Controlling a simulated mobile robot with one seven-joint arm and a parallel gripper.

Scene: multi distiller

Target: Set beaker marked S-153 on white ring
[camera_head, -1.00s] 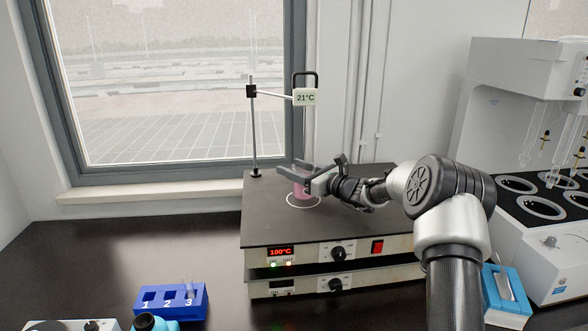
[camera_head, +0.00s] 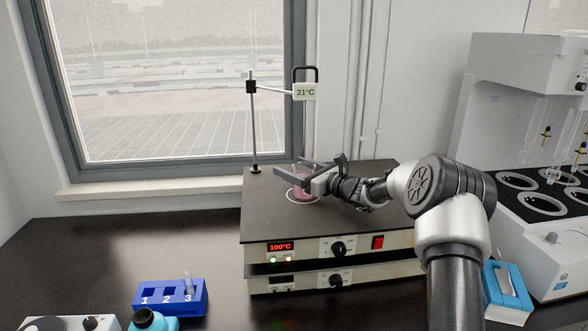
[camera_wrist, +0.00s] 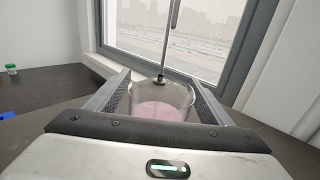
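The beaker (camera_head: 303,194) is clear glass with pink liquid. It stands upright between the fingers of my gripper (camera_head: 303,171), over the white ring (camera_head: 290,199) on the hotplate top. Its base is at or very near the plate; I cannot tell whether it touches. No S-153 marking is legible. The ring's far part is hidden behind the beaker and gripper.
The hotplate (camera_head: 270,220) reads 100°C. A stand (camera_head: 253,125) rises behind the ring, with a 21°C display (camera_head: 305,92) above the beaker. A blue numbered rack (camera_head: 170,297) is front left. A white apparatus with round wells (camera_head: 545,205) stands right.

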